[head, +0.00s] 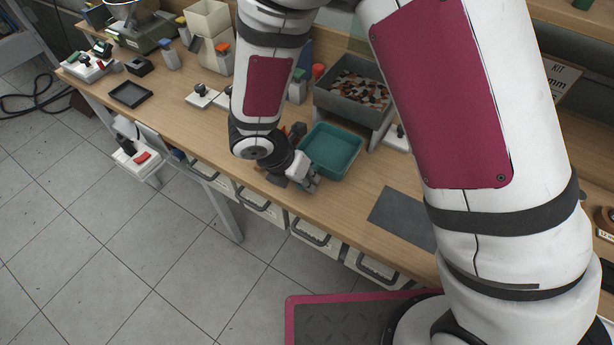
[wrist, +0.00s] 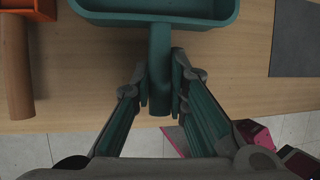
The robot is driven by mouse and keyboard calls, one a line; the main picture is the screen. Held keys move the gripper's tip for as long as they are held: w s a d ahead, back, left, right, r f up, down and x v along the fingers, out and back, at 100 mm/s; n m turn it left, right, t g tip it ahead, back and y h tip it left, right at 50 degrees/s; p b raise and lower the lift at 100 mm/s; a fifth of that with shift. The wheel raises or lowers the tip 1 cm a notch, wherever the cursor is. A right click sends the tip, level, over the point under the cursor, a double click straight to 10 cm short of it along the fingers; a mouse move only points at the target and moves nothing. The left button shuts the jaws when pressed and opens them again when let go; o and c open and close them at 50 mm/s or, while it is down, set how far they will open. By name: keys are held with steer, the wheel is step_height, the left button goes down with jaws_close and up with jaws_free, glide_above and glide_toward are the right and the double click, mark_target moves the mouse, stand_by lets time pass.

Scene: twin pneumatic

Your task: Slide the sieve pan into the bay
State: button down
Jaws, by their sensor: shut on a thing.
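The sieve pan (head: 333,150) is a teal, shallow rectangular pan on the wooden bench, in front of a grey bin. In the wrist view the pan (wrist: 155,19) is at the top, with its round handle pointing down toward me. My gripper (head: 309,182) is at the pan's near side; in the wrist view its two fingers (wrist: 161,88) are closed on either side of the handle. The bay seems to be the space under the raised grey bin (head: 349,97), behind the pan; its inside is mostly hidden.
The grey bin holds mixed coloured chips. An orange tool with a wooden handle (wrist: 18,75) lies left of the pan. A dark grey mat (head: 402,217) lies to the right on clear bench. Several small fixtures stand to the left. Drawers with handles line the bench front.

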mark_target(339, 144)
steer(key=shift+s+a, duration=0.1)
stand_by(0.3)
steer(key=shift+w+d+b, duration=0.45)
steer(key=shift+w+d, duration=1)
steer(key=shift+w, duration=0.7)
steer(key=shift+w+d+b, duration=0.5)
steer(key=shift+w+d, duration=0.9)
steer(key=shift+w, duration=0.75)
steer(key=shift+w+d+b, duration=0.45)
steer(key=shift+w+d, duration=1)
steer(key=shift+w, duration=0.7)
steer(key=shift+f, duration=0.25)
steer(key=c, duration=1.5)
jaws_free()
steer(key=shift+r, duration=0.1)
